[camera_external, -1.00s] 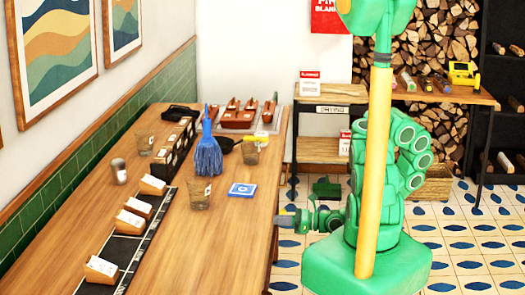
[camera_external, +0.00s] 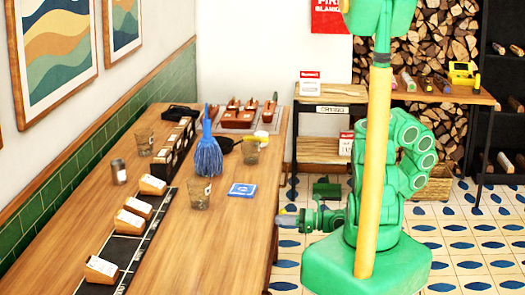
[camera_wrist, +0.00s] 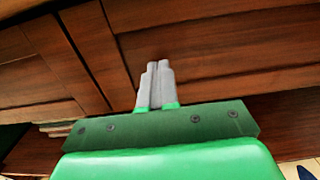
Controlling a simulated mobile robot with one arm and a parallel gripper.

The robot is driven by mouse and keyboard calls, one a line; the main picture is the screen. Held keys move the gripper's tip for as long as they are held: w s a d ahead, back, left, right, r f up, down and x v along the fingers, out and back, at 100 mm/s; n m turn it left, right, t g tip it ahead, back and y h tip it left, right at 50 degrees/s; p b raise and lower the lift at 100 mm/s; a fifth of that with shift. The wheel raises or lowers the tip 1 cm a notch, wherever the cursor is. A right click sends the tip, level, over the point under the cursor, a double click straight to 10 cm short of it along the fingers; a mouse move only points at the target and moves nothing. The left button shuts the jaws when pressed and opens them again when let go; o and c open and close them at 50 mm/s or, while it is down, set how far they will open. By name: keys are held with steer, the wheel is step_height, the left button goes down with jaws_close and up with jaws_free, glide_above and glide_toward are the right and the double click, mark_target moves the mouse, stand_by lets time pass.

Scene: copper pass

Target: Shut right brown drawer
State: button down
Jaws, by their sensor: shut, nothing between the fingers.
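My gripper (camera_external: 281,218) is at the right edge of the long wooden table, below the level of its top. In the wrist view its two grey fingers (camera_wrist: 157,68) are shut together and empty. They point at a brown wooden front (camera_wrist: 225,45) with a raised frame, which fills the upper right of that view. I cannot tell whether the fingertips touch it. Another brown panel (camera_wrist: 30,60) lies to the left, beyond a dividing strip. The external view does not show the drawer fronts, so how far the right brown drawer stands out is unclear.
The long wooden table (camera_external: 150,245) carries a blue brush (camera_external: 207,158), a glass (camera_external: 200,195) and a blue square (camera_external: 242,190). A wooden side table (camera_external: 440,97) stands behind. Tiled floor (camera_external: 475,240) is clear to the right.

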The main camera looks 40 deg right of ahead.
steer(key=v, duration=1.2)
steer(key=shift+s+d, duration=0.2)
steer(key=shift+s, duration=0.05)
stand_by(0.3)
steer(key=s+a+r+n+g, duration=0.1)
steer(key=a+r+n+g, duration=0.5)
steer(key=r+n+g, duration=0.25)
steer(key=s+a+r+n+g, duration=0.1)
steer(key=a+r+n+g, duration=0.55)
steer(key=r+n, duration=0.3)
steer(key=s+d+r+n+h, duration=0.1)
steer(key=s+r+n+h, duration=0.8)
steer(key=r, duration=0.7)
steer(key=shift+s+r+h, duration=0.25)
steer(key=shift+s+h, duration=1.65)
steer(key=shift+s, duration=0.15)
